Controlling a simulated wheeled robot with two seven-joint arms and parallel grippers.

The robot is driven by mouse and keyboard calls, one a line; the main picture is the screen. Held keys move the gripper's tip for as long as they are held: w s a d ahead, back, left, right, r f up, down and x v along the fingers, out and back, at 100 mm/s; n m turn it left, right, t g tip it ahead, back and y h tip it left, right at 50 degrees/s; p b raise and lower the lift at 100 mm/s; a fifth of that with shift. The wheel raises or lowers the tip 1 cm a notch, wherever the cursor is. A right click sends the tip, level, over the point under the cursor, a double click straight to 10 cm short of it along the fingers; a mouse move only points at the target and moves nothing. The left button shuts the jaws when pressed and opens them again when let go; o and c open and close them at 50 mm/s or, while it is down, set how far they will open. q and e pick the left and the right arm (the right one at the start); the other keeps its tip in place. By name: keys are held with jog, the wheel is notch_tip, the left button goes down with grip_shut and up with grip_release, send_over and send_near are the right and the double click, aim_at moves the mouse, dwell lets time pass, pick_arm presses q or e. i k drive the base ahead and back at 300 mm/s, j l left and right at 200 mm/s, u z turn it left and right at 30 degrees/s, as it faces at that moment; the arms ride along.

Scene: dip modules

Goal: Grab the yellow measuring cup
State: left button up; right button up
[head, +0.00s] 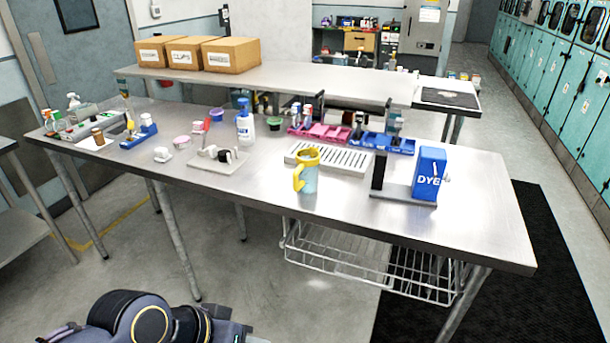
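The yellow measuring cup (307,172) stands upright on the steel table (400,212), near its front edge and right of the middle. It has a yellow rim and a yellow handle on its left side, and its lower body looks pale blue. Nothing touches it from my side. A dark part of my own arm shows at the bottom left, below and well apart from the table. I see no gripper fingers of either arm.
A white slotted rack (328,158) is just behind the cup. A blue DYE box (429,174) stands to its right. A white tray (218,160) and a white-blue bottle (245,124) are to its left. A wire basket (365,262) hangs under the table. The tabletop before the cup is clear.

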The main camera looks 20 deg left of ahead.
aim_at(306, 177)
jog(key=z, duration=0.45)
jog(key=i+j+z, duration=0.1)
jog(key=j+z, duration=0.95)
jog(key=j, duration=0.7)
jog(key=k+j+z, duration=0.1)
jog(key=j, duration=0.4)
jog(key=k+j, duration=0.1)
jog(key=j, duration=0.45)
jog(key=z, duration=0.05)
